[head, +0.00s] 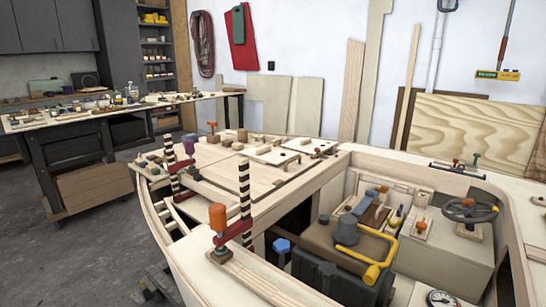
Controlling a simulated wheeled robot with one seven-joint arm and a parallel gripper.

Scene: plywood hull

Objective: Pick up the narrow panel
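Several narrow wooden boards lean upright against the white back wall, and I cannot tell which piece is the narrow panel. One is a tall light board (351,90) at the centre. A taller board (376,60) stands right behind it, and a slimmer strip (407,85) tilts to the right of them. The lower ends of these boards are hidden behind the hull. My gripper is not in view.
The plywood hull (330,165) fills the foreground, with clamps (219,218), a steering wheel (470,210) and a seat with yellow handle (375,272). Wide plywood sheets (470,130) lean behind. A cluttered workbench (70,122) stands left; grey floor (75,240) is open there.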

